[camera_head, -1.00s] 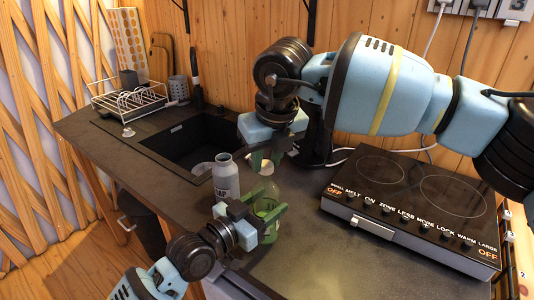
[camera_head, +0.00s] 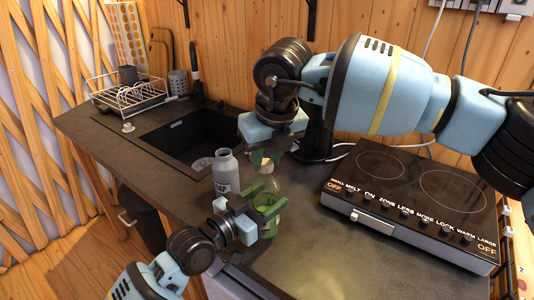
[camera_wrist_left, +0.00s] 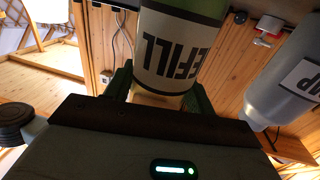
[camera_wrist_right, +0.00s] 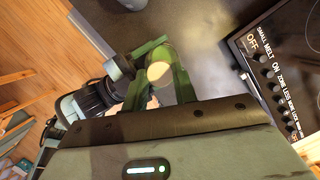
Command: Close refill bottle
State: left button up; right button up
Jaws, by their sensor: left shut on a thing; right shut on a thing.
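The refill bottle (camera_head: 268,185) is clear with green contents and stands upright at the counter's front edge. My left gripper (camera_head: 266,203) is shut on its body from the side. In the left wrist view its "REFILL" label (camera_wrist_left: 175,52) shows between the green fingers (camera_wrist_left: 160,95). My right gripper (camera_head: 265,160) points down directly over the bottle's top. It is shut on a pale round cap (camera_wrist_right: 158,71), seen in the right wrist view. The fingers hide the neck, so I cannot tell whether the cap touches it.
A grey labelled bottle (camera_head: 226,173) stands close left of the refill bottle, also in the left wrist view (camera_wrist_left: 285,88). A black cooktop (camera_head: 410,200) is at the right. The sink (camera_head: 190,140) and dish rack (camera_head: 128,95) are behind left. Counter front right (camera_head: 310,240) is clear.

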jog(key=shift+f, duration=0.15)
jog(key=m+h, duration=0.1)
jog(key=m, duration=0.4)
jog(key=shift+a+m, duration=0.15)
jog(key=shift+m, duration=0.15)
jog(key=m+h, duration=0.1)
jog(key=m, duration=0.2)
jog(key=m+h, duration=0.1)
jog(key=m, duration=0.2)
jog(key=shift+a+m, duration=0.15)
jog(key=shift+m, duration=0.15)
jog(key=m+h, duration=0.1)
jog(key=m, duration=0.2)
jog(key=shift+w+m+g, duration=0.1)
jog(key=shift+m+g, duration=0.3)
jog(key=m+g, duration=0.1)
jog(key=m, duration=0.3)
jog(key=shift+w+a, duration=0.1)
jog(key=m+g, duration=0.1)
jog(key=m, duration=0.5)
jog(key=shift+w+g+h, duration=0.1)
jog(key=shift+g+h, duration=0.2)
jog(key=shift+g, duration=0.1)
jog(key=o, duration=0.9)
